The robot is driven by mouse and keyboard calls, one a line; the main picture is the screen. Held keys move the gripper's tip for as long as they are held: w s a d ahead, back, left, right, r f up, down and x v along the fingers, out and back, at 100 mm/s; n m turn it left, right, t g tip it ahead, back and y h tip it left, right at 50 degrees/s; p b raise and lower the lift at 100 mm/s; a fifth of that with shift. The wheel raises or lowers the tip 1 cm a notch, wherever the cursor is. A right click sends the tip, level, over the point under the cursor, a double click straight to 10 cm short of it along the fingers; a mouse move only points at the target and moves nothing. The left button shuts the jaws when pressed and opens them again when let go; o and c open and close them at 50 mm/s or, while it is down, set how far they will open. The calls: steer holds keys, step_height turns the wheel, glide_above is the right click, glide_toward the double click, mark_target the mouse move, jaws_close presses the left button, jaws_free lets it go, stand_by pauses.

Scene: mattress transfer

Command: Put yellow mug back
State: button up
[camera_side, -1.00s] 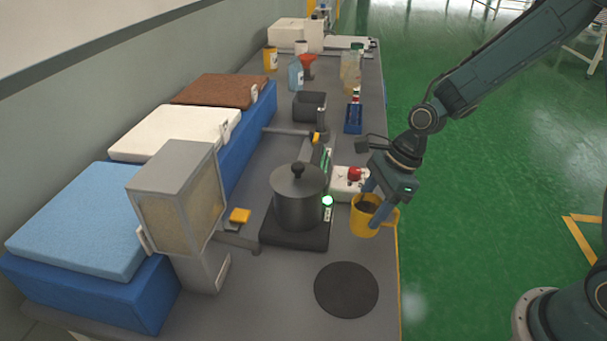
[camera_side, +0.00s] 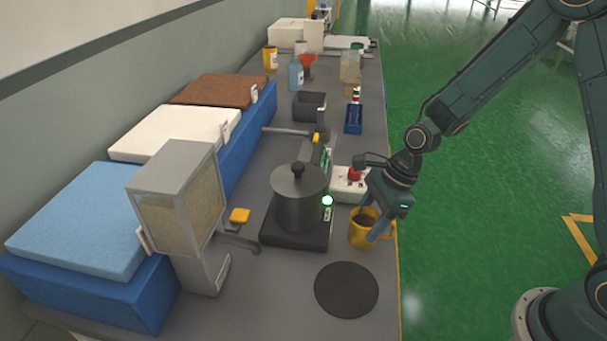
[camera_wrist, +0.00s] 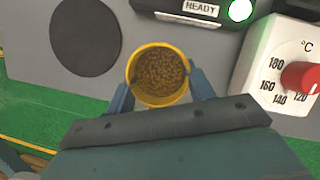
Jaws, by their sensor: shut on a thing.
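The yellow mug (camera_side: 357,236) is near the right edge of the grey bench, to the right of the pot. It is upright and holds brown granules, which show in the wrist view, where the mug's rim (camera_wrist: 134,73) sits between my fingers. My gripper (camera_side: 371,227) is shut on the mug, one finger on each side; it also shows in the wrist view (camera_wrist: 162,92). I cannot tell whether the mug's base touches the bench. A round black mat (camera_side: 346,290) lies flat and empty in front of the mug.
A dark lidded pot (camera_side: 299,208) stands on a black heater left of the mug. A white control box with a red knob (camera_side: 354,174) is just behind it. A grey dispenser (camera_side: 176,200) stands at left. Another yellow mug (camera_side: 270,58) is at the far end.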

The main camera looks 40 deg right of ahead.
steer(key=shift+f, duration=0.1)
steer(key=o, duration=1.1)
steer(key=shift+v, duration=6.15)
